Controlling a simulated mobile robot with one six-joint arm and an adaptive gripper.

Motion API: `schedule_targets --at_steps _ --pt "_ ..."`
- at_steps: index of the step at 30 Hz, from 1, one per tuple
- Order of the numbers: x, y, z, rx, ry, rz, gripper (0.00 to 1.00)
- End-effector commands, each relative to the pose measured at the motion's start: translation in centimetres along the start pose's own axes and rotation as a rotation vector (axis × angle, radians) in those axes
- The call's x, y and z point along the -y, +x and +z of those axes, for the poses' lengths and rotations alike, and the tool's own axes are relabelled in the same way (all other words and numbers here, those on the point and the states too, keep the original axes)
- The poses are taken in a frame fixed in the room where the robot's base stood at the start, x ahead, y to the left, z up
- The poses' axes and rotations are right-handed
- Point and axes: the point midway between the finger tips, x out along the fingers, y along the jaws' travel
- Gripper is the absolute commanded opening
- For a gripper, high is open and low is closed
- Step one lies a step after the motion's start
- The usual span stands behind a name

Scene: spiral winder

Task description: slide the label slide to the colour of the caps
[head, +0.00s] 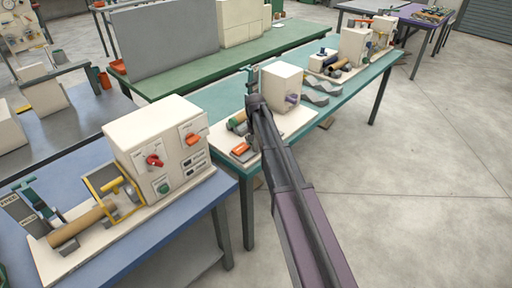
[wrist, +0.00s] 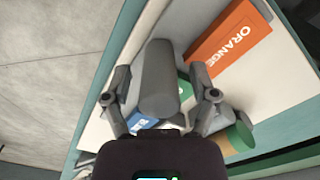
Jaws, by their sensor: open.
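My gripper (head: 254,103) is over the winder on the teal table, its fingers spread. In the wrist view the open fingers (wrist: 161,92) stand either side of a grey rounded bar (wrist: 158,80); I cannot tell whether they touch it, or whether it is the slide's grip. An orange plate reading ORANGE (wrist: 229,42) lies beside it; it also shows in the head view (head: 241,151). A blue label (wrist: 141,123) is partly hidden below the bar. A tan tube with a green end (wrist: 241,135) lies at the right, partly covered; the caps are not clearly visible.
The winder's cream housing (head: 283,84) stands just right of my gripper. Another winder with a cream control box (head: 143,140) is on the blue table at the left. More machines stand farther along the teal table (head: 345,86). The floor at right is clear.

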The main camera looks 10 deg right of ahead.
Motion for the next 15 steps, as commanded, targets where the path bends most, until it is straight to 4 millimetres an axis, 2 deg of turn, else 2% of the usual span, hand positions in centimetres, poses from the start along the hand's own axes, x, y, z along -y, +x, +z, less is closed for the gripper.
schedule_targets --at_steps 3,15 --pt "-0.01 0.54 0.0 0.0 0.0 0.0 0.75" --pt "-0.02 0.59 0.0 0.0 0.0 0.0 0.75"
